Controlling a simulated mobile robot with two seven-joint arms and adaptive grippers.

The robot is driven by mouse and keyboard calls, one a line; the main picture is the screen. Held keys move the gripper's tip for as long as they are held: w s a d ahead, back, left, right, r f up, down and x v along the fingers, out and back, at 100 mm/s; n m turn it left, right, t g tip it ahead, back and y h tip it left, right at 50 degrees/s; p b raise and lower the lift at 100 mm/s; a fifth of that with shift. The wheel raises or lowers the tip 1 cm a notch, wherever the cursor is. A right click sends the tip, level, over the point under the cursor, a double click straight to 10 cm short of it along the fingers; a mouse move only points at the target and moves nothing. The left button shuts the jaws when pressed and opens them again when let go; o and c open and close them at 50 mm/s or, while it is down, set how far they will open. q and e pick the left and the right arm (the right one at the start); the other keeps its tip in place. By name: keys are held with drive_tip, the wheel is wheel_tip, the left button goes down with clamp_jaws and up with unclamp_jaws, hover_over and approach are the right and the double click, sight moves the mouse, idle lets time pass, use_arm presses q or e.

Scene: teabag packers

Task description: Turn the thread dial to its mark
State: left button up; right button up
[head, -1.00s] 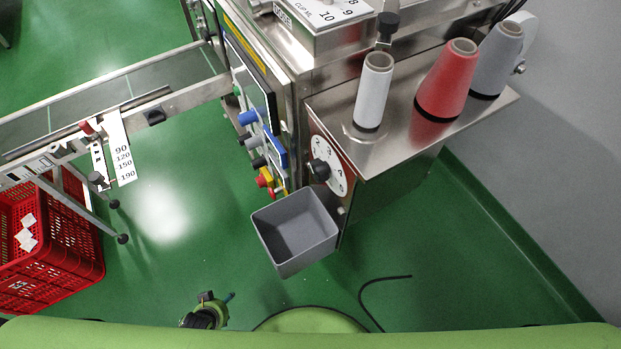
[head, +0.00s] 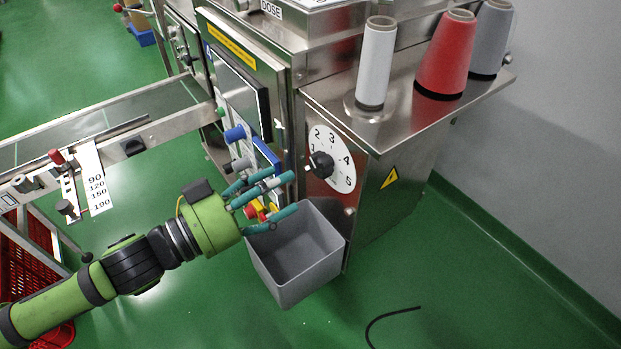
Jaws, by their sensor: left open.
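The thread dial is a black knob (head: 320,165) on a round white number plate (head: 343,172) marked 1 to 5. It sits on the side panel of the steel machine, below the thread shelf. The knob appears to point left, but its exact setting and the mark are too small to tell. My left gripper (head: 284,194) is open and empty, with its teal fingers left of and below the dial, apart from it. The fingers are over the grey bin's upper left edge in the picture. My right gripper is not in view.
A grey bin (head: 298,281) hangs just below the dial. Red and yellow buttons (head: 257,210) are close behind my fingers. White (head: 375,65), red (head: 446,55) and grey (head: 491,40) thread cones stand on the shelf above. A conveyor (head: 100,125) lies left. Floor right of the bin is mostly clear.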

sight(316, 168)
use_arm(q)
drive_tip(key=x, duration=0.7)
drive_tip(key=shift+p, duration=0.35)
drive_tip(key=shift+a, duration=0.1)
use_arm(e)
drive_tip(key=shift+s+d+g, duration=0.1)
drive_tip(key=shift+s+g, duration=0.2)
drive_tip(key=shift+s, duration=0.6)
use_arm(q)
drive_tip(key=c, duration=1.1)
